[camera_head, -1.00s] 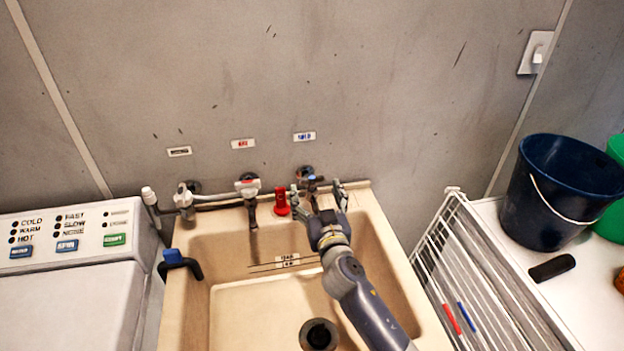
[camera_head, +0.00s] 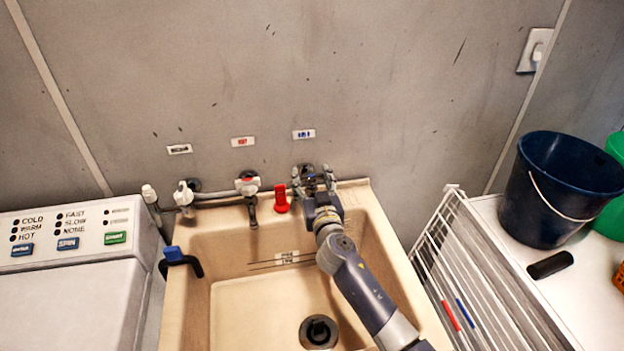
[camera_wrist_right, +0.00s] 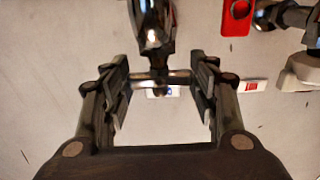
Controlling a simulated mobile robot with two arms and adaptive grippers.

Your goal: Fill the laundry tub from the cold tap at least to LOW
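The beige laundry tub (camera_head: 240,310) stands in the middle of the head view. Level lines with a small label (camera_head: 287,257) mark its back inner wall; the lettering is too blurred to read. I see no water in it. The dark drain (camera_head: 319,332) shows in its floor. The cold tap is under the blue-lettered label (camera_head: 304,134), mostly hidden by my right gripper (camera_head: 315,182). In the wrist view the tap's metal crossbar (camera_wrist_right: 160,78) lies between the fingertips of my right gripper (camera_wrist_right: 161,85), which appear to meet its ends. My left gripper is out of view.
A red plug-like piece (camera_head: 281,199) stands on the tub's back ledge beside the hot tap (camera_head: 248,185). Another tap (camera_head: 184,195) is farther left. A washer (camera_head: 70,290) is left; a wire rack (camera_head: 470,270) and dark blue bucket (camera_head: 545,205) are right.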

